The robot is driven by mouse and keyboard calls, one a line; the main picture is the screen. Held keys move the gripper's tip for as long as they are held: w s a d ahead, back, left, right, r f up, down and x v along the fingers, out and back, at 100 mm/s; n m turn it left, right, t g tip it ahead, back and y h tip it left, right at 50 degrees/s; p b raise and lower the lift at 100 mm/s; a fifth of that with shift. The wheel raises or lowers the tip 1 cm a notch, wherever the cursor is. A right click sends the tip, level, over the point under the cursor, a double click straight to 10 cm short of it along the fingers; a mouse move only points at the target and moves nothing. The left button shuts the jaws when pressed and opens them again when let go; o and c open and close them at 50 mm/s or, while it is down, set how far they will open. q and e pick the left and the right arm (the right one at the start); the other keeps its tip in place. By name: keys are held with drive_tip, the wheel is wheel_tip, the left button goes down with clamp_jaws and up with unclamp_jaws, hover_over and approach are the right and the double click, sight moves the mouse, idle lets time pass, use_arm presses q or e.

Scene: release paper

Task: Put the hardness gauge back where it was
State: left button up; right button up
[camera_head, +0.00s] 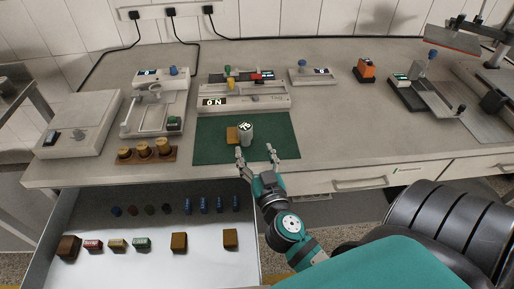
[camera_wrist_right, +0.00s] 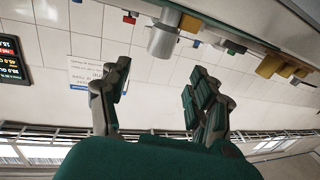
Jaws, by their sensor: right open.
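The hardness gauge appears to be the grey cylinder with a dark display on top (camera_head: 246,133), standing upright on the green mat (camera_head: 210,153). A brown block (camera_head: 232,135) is right beside its left side. In the right wrist view the cylinder (camera_wrist_right: 163,40) shows near the top, beyond the fingertips. My right gripper (camera_head: 256,154) is open and empty at the mat's front edge, in front of the gauge and apart from it. The gripper also shows in the right wrist view (camera_wrist_right: 153,78) with its fingers spread. My left gripper is not in view.
An open drawer (camera_head: 150,273) with several small blocks extends below the table's front left. A long device (camera_head: 245,98) stands behind the mat. A wooden stand with brass weights (camera_head: 146,155) is to the left. An orange device (camera_head: 365,70) sits back right. The mat's right part is clear.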

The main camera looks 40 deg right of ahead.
drive_tip(key=shift+o, duration=0.5)
drive_tip(key=shift+s+a+f, duration=0.1)
drive_tip(key=shift+s+a, duration=0.05)
drive_tip(key=shift+s, duration=0.3)
drive_tip(key=shift+o, duration=0.2)
drive_tip(key=shift+s+a+f+b, duration=0.1)
drive_tip(key=shift+s+a+b, duration=0.1)
drive_tip(key=shift+b, duration=0.15)
drive_tip(key=m+g+h+b, duration=0.4)
drive_tip(key=m+h+b, duration=0.1)
drive_tip(key=h+b, duration=0.1)
approach(244, 135)
drive_tip(key=p+x, duration=0.3)
drive_tip(key=x, duration=0.3)
drive_tip(key=shift+p+x, duration=0.7)
drive_tip(key=shift+x, duration=2.45)
clamp_jaws()
